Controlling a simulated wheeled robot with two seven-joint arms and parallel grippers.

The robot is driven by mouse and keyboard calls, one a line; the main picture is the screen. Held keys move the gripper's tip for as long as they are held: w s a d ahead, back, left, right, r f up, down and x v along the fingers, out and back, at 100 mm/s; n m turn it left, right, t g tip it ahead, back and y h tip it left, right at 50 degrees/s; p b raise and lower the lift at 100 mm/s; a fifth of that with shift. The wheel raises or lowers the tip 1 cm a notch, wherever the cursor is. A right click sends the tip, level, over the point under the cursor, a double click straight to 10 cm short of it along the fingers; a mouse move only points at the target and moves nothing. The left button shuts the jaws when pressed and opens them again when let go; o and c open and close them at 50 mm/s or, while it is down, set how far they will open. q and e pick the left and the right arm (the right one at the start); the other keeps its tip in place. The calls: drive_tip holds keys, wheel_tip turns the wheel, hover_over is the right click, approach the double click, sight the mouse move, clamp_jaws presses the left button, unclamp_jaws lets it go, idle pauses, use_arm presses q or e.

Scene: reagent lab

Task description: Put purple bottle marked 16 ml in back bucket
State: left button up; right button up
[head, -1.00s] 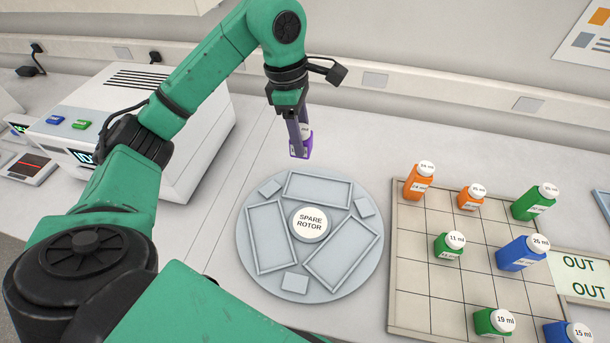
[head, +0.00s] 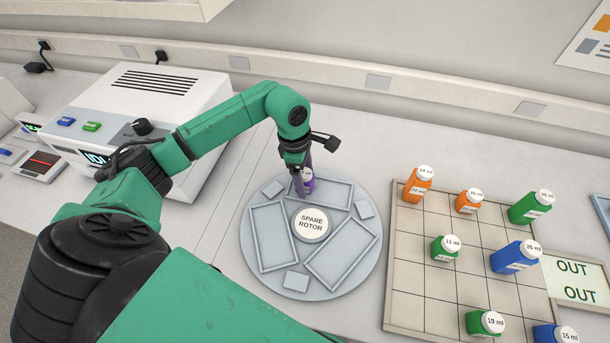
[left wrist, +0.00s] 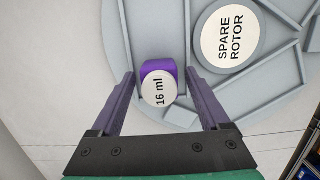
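The purple bottle (head: 309,184) has a white cap that reads 16 ml in the left wrist view (left wrist: 158,88). It stands at the left end of the back bucket (head: 335,186), the far rectangular tray on the spare rotor; its base is hidden. My left gripper (head: 303,186) points down around the bottle. In the left wrist view, its two fingers (left wrist: 160,72) are spread, with a narrow gap on each side of the bottle. My right gripper is not in view.
The rotor disc (head: 262,272) has a round centre hub (head: 310,224) and two other buckets. A gridded board (head: 408,268) with orange, green and blue bottles is at the right. A white machine (head: 185,100) stands at the left. The bench behind the rotor is clear.

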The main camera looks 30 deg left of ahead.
use_arm(q)
drive_tip(key=shift+r, duration=0.45)
drive_tip(key=r+b, duration=0.1)
drive_tip(key=r, duration=0.2)
drive_tip(key=a+r+b, duration=0.1)
drive_tip(key=r, duration=0.3)
drive_tip(key=r+b, duration=0.1)
drive_tip(key=r, duration=0.2)
drive_tip(key=shift+s+a+r+b, duration=0.15)
drive_tip(key=shift+a+r+b, duration=0.15)
drive_tip(key=shift+r+b, duration=0.05)
drive_tip(key=shift+r, duration=0.3)
drive_tip(key=shift+s, duration=0.1)
